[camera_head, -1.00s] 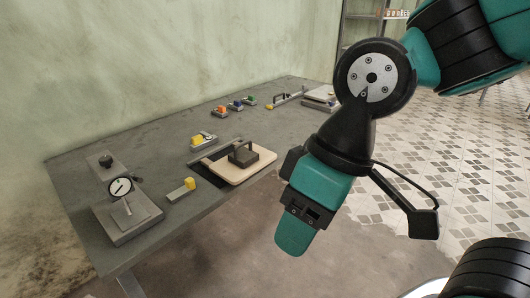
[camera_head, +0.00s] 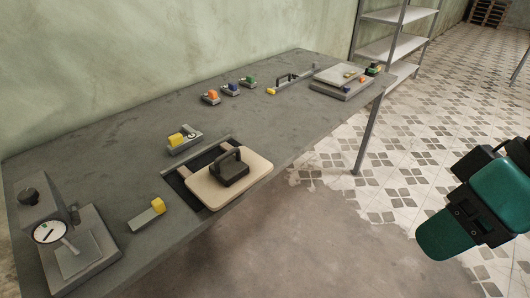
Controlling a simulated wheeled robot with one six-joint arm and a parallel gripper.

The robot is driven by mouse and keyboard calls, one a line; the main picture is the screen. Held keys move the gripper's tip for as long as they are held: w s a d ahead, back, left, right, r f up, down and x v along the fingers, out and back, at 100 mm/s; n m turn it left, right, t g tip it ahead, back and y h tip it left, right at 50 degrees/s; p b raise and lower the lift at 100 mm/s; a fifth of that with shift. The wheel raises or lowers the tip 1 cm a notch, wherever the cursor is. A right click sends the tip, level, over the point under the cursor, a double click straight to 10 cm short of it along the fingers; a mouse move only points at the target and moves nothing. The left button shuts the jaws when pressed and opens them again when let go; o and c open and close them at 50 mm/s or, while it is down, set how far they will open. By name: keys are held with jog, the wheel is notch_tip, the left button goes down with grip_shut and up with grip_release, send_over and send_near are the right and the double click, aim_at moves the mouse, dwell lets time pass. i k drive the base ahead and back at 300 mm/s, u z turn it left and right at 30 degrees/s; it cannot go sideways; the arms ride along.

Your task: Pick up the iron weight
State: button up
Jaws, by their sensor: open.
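The iron weight (camera_head: 233,171), a dark block with an arched handle on top, sits on a pale curved-edge board (camera_head: 258,170). The board lies at the table's front edge, over a dark recessed patch. My gripper (camera_head: 440,243) is at the right of the view, over the floor, well apart from the table and the weight. It is open, and nothing shows between its fingers, though its far side is hidden.
The grey table (camera_head: 130,120) holds a dial gauge (camera_head: 50,231), a yellow-tipped tool (camera_head: 150,214), several small coloured clamps (camera_head: 232,88) and a flat metal plate (camera_head: 343,80) at its far end. A shelf rack (camera_head: 395,45) stands behind. The floor between table and gripper is clear.

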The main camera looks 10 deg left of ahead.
aim_at(227, 168)
jog(key=u, duration=0.05)
jog(key=i, duration=0.65)
jog(key=u, duration=0.85)
jog(key=i, duration=0.35)
jog(key=u, duration=0.4)
